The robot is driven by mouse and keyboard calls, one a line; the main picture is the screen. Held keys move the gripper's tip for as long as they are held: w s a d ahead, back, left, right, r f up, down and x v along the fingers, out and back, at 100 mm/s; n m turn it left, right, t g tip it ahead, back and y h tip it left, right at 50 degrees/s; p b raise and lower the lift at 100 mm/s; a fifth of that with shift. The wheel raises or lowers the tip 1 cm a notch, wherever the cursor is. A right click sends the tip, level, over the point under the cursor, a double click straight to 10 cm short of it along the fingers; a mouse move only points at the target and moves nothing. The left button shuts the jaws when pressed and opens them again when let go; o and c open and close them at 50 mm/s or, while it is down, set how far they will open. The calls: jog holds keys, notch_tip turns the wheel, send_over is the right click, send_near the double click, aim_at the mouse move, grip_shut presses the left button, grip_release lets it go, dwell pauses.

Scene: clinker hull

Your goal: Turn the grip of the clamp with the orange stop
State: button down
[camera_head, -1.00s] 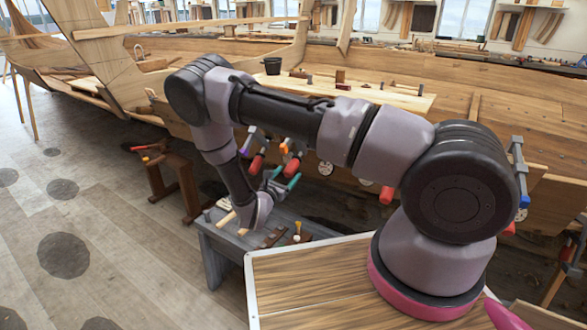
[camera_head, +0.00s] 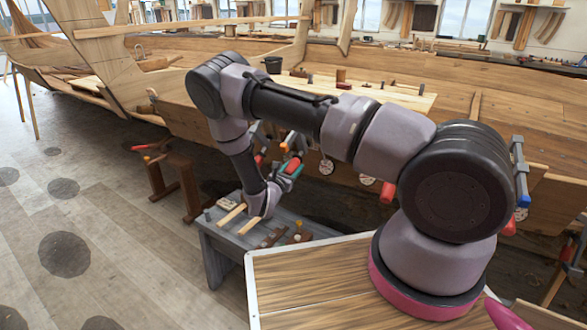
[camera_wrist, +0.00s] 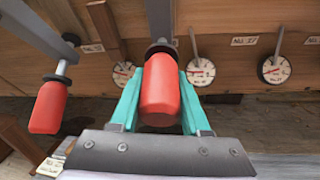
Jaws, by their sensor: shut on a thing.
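The orange stop (camera_head: 284,147) shows in the head view, on a clamp at the hull just above my gripper. My gripper (camera_wrist: 160,82) has teal fingers, and they are shut on either side of a red grip (camera_wrist: 160,95) in the wrist view. The grip's shaft runs up to a grey clamp bar (camera_wrist: 157,18). In the head view my gripper (camera_head: 291,169) is at the grip just below the orange stop. The stop itself does not show in the wrist view. Another red grip (camera_wrist: 48,107) hangs free to the left.
Round dials (camera_wrist: 201,71) with number labels hang on the planks behind the grip. A grey bench (camera_head: 215,235) with wood pieces stands below my gripper. A brown trestle (camera_head: 172,180) is to its left. Open floor (camera_head: 100,210) lies further left.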

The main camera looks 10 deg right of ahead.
jog(key=m+t+y, duration=0.1)
jog(key=m, duration=0.2)
jog(key=shift+w+a+t+y, duration=0.1)
jog(key=shift+a+t+y, duration=0.1)
jog(key=shift+t+y, duration=0.2)
jog(key=shift+a+r+m+t+y, duration=0.1)
jog(key=shift+m+t+y, duration=0.6)
jog(key=shift+m, duration=0.5)
jog(key=shift+c, duration=1.9)
grip_release()
jog(key=v, duration=1)
jog(key=shift+s, duration=0.35)
jog(key=shift+a, duration=0.2)
